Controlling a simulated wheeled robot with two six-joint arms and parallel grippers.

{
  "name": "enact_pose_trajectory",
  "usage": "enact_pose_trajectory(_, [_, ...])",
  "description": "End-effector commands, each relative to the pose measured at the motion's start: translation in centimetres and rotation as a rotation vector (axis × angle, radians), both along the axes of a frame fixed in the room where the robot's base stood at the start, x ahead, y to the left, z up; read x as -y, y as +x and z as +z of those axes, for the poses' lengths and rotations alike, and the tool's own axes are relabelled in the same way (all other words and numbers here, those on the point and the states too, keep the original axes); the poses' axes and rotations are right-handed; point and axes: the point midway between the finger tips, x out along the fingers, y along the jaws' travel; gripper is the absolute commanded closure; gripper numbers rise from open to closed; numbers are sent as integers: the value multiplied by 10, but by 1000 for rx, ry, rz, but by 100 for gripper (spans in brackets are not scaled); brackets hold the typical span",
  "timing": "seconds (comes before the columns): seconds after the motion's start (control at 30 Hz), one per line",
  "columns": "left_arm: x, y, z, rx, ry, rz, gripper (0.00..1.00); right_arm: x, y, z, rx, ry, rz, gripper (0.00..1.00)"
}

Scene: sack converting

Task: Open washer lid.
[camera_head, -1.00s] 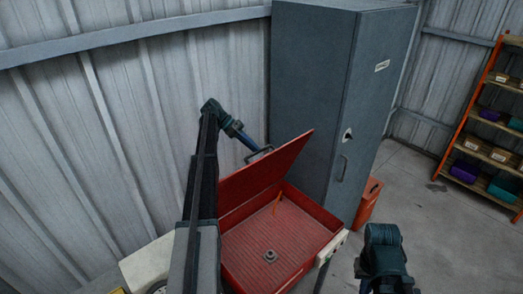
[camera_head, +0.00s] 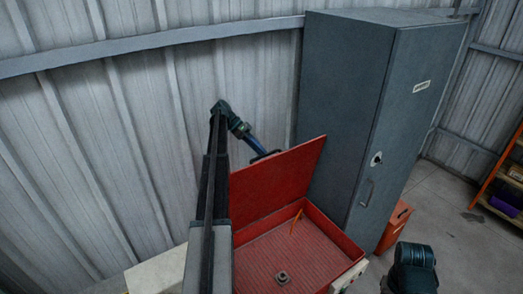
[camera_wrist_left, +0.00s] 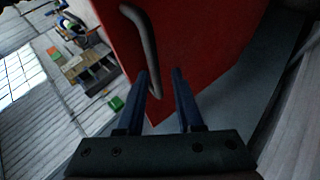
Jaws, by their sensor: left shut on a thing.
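The red washer (camera_head: 327,228) stands below the corrugated wall with its basin exposed. Its red lid (camera_head: 275,182) stands steeply raised at the back, inner face toward the head camera. My left gripper (camera_head: 264,154) is at the lid's upper edge, partly hidden behind it. In the left wrist view, the grey bar handle (camera_wrist_left: 145,40) on the lid's red outer face (camera_wrist_left: 205,45) runs down between the fingers of my left gripper (camera_wrist_left: 160,75), which is shut on it. My right arm shows at the lower right of the head view, but its gripper is out of frame.
A tall grey cabinet (camera_head: 345,90) stands close to the right of the lid. A red container (camera_head: 394,228) sits on the floor by it. An orange shelf rack (camera_head: 496,175) is at the far right. The corrugated wall (camera_head: 140,120) is close behind the left arm.

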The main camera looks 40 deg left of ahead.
Motion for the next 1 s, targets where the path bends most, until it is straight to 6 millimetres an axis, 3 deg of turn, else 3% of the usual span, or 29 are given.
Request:
enact_pose_trajectory(0.03, [-8,-3,-10,-15,35,12,100,0,0,-3,0,0,0,100])
enact_pose_trajectory(0.13, [-8,-3,-10,-15,35,12,100,0,0,-4,0,0,0,100])
enact_pose_trajectory(0.17, [-8,-3,-10,-15,35,12,59,0,0,-4,0,0,0,100])
enact_pose_trajectory(0.2, [-7,-3,-10,-15,35,12,52,0,0,-3,0,0,0,100])
enact_pose_trajectory(1.0, [-5,-2,-7,-17,34,8,52,0,0,-1,0,0,0,100])
